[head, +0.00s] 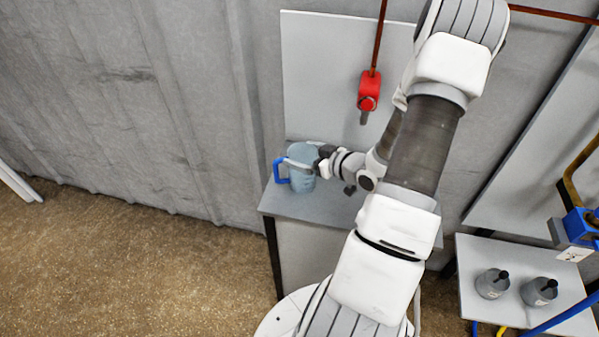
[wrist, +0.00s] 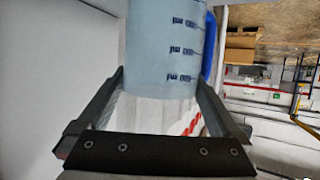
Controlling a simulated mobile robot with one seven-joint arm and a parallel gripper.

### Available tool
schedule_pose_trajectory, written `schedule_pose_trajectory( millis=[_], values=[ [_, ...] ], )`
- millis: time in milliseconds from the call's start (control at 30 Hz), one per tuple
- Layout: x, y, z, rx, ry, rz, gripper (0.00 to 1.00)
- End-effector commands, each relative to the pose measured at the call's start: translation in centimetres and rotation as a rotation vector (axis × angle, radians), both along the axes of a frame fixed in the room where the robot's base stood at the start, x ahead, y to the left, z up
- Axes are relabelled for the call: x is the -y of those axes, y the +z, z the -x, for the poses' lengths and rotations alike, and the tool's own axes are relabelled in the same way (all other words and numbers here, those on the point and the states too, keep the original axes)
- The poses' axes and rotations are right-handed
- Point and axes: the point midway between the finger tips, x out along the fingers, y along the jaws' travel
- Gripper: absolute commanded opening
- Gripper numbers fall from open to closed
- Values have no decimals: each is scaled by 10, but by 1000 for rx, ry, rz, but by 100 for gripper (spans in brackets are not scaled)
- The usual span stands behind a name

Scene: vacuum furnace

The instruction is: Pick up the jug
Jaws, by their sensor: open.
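The jug (head: 301,169) is translucent pale blue with a blue handle on its left side. It stands upright near the left end of a grey table (head: 330,210) against the wall. In the wrist view the jug (wrist: 165,45) fills the upper middle, with dark measuring marks and part of the blue handle at right. My gripper (head: 318,163) is at the jug's right side. In the wrist view my gripper (wrist: 160,85) is open, with one finger to each side of the jug's body. Whether either finger touches the jug cannot be told.
A red fitting (head: 369,92) on a pipe hangs above the table, in front of a white panel (head: 325,70). Two grey bottles with black caps (head: 492,283) (head: 539,291) stand on a lower table at right. Open floor lies at left.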

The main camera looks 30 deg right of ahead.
Motion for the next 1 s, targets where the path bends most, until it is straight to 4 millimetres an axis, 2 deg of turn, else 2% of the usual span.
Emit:
schedule_pose_trajectory(
  millis=[200, 500, 1000],
  values=[
    [-6, -13, -28, 1, 1, 0, 100],
    [-7, -15, -33, 1, 0, 0, 100],
    [-7, -15, -32, 1, 0, 0, 10]
  ],
)
